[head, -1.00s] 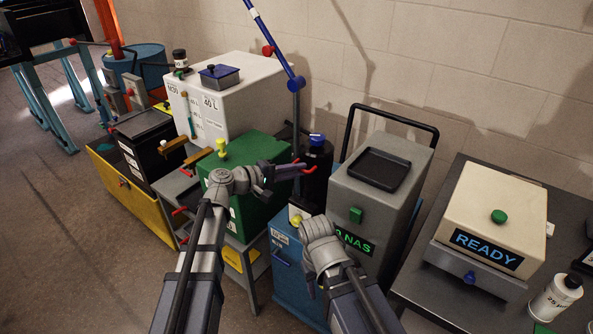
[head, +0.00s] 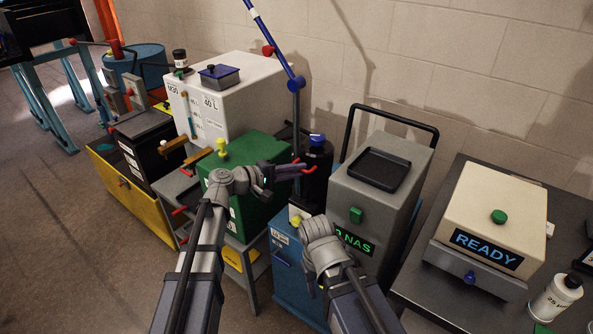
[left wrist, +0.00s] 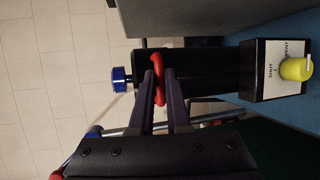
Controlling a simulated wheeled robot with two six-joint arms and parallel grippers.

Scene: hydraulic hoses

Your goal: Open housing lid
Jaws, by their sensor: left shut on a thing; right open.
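The filter housing is a black upright cylinder (head: 318,162) with a blue knob (head: 316,138) on top and a red handle (head: 305,166) at its upper side. In the left wrist view the black body (left wrist: 205,68), the blue knob (left wrist: 122,78) and the red handle (left wrist: 158,72) appear turned sideways. My left gripper (head: 282,172) is at the red handle, shut on it, with the handle between the fingertips (left wrist: 160,85). The lid looks seated on the body. My right gripper (head: 312,288) hangs low in front of the blue cabinet, its fingers mostly hidden by its wrist.
A green box (head: 245,205) stands close beneath my left gripper. A grey unit (head: 385,205) with a black tray stands right of the housing. A yellow knob (left wrist: 296,69) sits on a labelled block below the housing.

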